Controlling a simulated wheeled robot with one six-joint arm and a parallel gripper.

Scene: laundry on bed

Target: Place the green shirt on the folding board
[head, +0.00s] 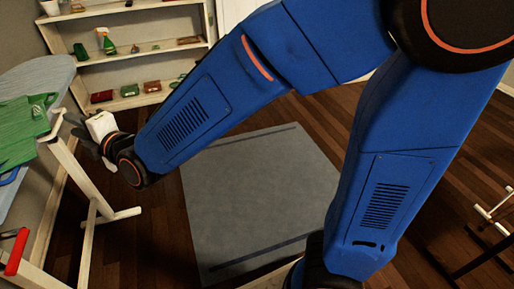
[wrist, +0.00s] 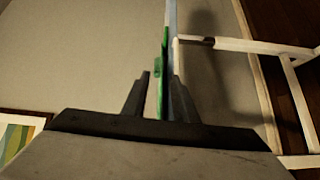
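The green shirt (head: 24,128) lies spread on a light blue board (head: 38,76) at the left of the head view. The board looks like an ironing board; I cannot tell whether it is the folding board. My gripper (head: 78,128) is beside the shirt's right edge, near the board's white frame. In the wrist view, my gripper (wrist: 160,76) has its fingers apart, with a gap between them. The shirt (wrist: 163,65) shows there edge-on as a thin green strip in line with the gap. I cannot tell whether any finger touches it.
White legs (head: 88,200) stand below the blue board, with a red-handled bar (head: 16,252) at lower left. White shelves (head: 133,72) hold small items at the back. A flat grey panel or rug (head: 255,190) lies on the wooden floor. A white rack (head: 494,215) stands at right.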

